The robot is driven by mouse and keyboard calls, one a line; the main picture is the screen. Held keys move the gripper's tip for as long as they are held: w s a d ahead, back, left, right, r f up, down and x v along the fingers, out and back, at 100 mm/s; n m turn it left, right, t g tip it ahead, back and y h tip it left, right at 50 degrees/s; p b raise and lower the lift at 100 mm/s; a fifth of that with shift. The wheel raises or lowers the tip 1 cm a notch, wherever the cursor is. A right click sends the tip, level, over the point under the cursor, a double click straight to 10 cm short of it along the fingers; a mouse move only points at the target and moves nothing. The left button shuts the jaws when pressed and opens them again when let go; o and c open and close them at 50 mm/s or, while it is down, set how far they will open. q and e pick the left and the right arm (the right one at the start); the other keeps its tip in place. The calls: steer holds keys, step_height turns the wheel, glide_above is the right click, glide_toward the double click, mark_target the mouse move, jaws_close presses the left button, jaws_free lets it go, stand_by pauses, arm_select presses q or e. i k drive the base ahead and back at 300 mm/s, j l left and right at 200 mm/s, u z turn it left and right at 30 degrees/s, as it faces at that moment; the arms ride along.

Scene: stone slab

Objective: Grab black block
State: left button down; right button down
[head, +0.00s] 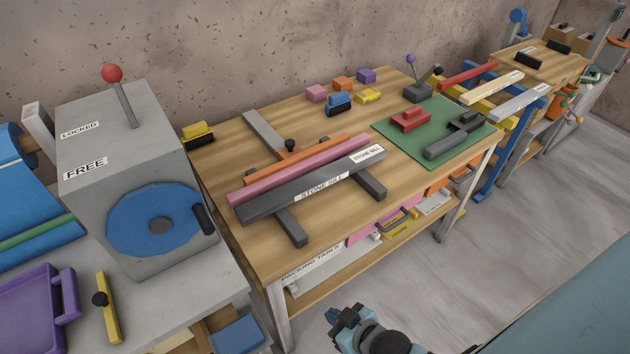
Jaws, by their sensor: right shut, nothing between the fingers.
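Two small black blocks lie on the far wooden table at the upper right: a nearer black block (528,60) and a farther black block (558,47). Dark parts also show under a yellow block (198,133) and a blue block (339,103) on or near the middle table. I cannot tell which one the task names. My right gripper (336,316) is at the bottom centre, over the floor in front of the middle table. It is shut and empty, well apart from all these blocks. My left gripper is out of view.
The wooden packing table (400,195) holds a long dark bar labelled STONE SILL (300,193) on a rack, and a green mat (400,140) with red and dark grey pieces. A grey box with a blue wheel (150,220) stands left. Floor (530,210) at right is clear.

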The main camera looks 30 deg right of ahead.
mark_target(432, 152)
steer(key=z, duration=1.75)
steer(key=i+l+u, duration=0.1)
steer(key=u, duration=0.3)
steer(key=l+u, duration=0.15)
steer(key=u, duration=0.2)
steer(key=i+l+u, duration=0.1)
steer(key=u, duration=0.3)
steer(key=i+l+u, duration=0.1)
steer(key=l+u, duration=0.15)
steer(key=l, duration=0.3)
steer(key=l+u, duration=0.25)
steer(key=l, duration=0.25)
